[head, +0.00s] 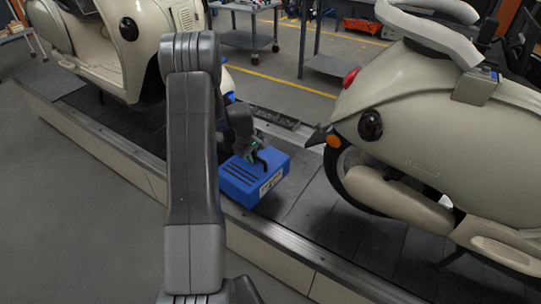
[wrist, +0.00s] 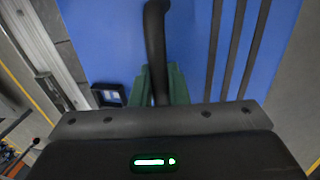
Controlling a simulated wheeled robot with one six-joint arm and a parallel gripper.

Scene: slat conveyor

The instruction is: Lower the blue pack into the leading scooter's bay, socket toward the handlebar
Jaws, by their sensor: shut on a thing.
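The blue pack (head: 240,186) is a box with dark slots in its top, a black handle and a pale label on one side. My gripper (head: 257,163) is shut on the handle from above. In the wrist view the green fingers (wrist: 160,88) close around the black handle (wrist: 156,45), over the pack's blue top (wrist: 110,40). A small dark square fitting (wrist: 108,95), possibly the socket, shows near one edge of the pack. I cannot tell whether the pack touches the slats. Cream scooters stand at left (head: 100,45) and right (head: 440,125); no open bay is visible.
The slat conveyor (head: 300,212) runs between the scooters, with a pale raised side rail (head: 100,140). The right scooter's tail (head: 325,133) is close to the pack. A workbench (head: 250,38) and a yellow floor line lie behind. The front floor is clear.

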